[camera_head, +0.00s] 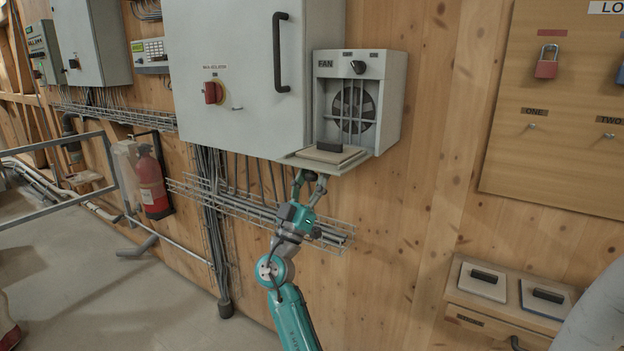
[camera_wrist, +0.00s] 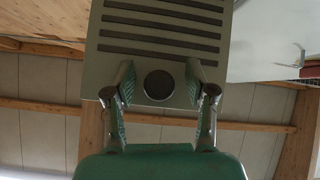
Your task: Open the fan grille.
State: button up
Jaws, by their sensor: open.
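The fan box (camera_head: 388,110) is mounted beside a large grey cabinet, with its front open and the fan (camera_head: 355,112) showing behind bars. The fan grille (camera_head: 290,161) is folded down flat at the bottom of this opening. A pale filter-like plate with a black handle (camera_head: 325,147) lies on it. My gripper (camera_head: 310,178) is under the grille, pointing up. In the wrist view the grille's slatted face (camera_wrist: 160,32) is above, with its round dark knob (camera_wrist: 158,85) between the open fingers (camera_wrist: 160,78). I cannot tell whether the fingers touch the knob.
The cabinet (camera_head: 240,70) has a red switch (camera_head: 213,93) and a black handle. Cable trays (camera_head: 260,212) run along the wall behind my arm. A lock board (camera_head: 560,110) hangs at right, above a low cabinet with two handled plates (camera_head: 483,281). A fire extinguisher (camera_head: 152,182) stands left.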

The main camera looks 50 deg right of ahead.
jog(key=v, duration=1.2)
dwell(0.3)
